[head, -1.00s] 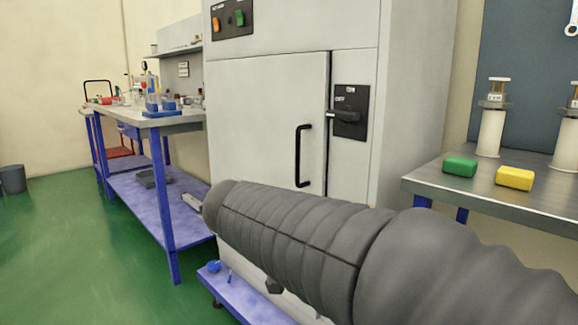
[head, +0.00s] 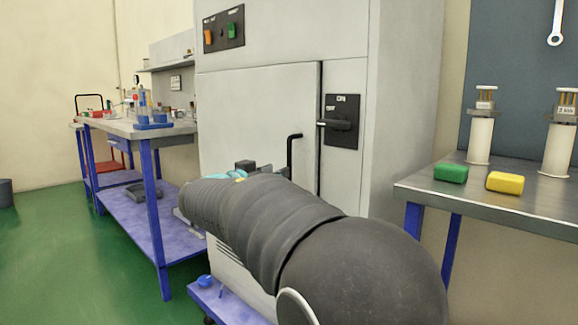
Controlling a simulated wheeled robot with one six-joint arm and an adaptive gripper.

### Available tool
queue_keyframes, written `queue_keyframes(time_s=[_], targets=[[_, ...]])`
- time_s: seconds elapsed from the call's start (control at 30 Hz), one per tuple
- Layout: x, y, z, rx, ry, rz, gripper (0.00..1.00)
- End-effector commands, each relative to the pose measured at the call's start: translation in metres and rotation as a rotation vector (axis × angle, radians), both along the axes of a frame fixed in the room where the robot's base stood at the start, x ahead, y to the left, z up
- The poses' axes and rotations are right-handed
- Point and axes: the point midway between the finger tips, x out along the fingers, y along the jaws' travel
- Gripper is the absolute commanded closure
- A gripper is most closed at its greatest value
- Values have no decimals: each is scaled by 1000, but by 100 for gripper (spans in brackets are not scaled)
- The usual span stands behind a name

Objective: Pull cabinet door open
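The grey cabinet door (head: 255,110) is on the front of the tall cabinet in the head view and looks closed or nearly so, with a narrow dark gap along its right edge. Its black vertical handle (head: 291,150) shows only at the top; my arm hides the lower part. A black rotary switch lever (head: 338,124) sits on a dark plate right of the door. My gripper (head: 250,168) shows only as small dark and teal parts above my arm, just left of the handle. I cannot see its fingertips or whether it touches the handle.
A steel table (head: 500,200) at right bears a green block (head: 451,173), a yellow block (head: 505,183) and white cylinders. A blue-legged workbench (head: 125,130) with lab items stands left of the cabinet. Green floor (head: 60,240) is clear at left.

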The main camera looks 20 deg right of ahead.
Motion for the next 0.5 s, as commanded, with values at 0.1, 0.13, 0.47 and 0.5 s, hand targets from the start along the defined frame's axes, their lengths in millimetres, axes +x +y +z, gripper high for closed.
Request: queue_keyframes(time_s=[0.1,0.13,0.47,0.5], targets=[[12,-21,1,-1,1,-3,61],[15,-25,1,-1,1,-2,61],[34,-57,0,-1,2,0,61],[35,-58,0,-1,2,0,61]])
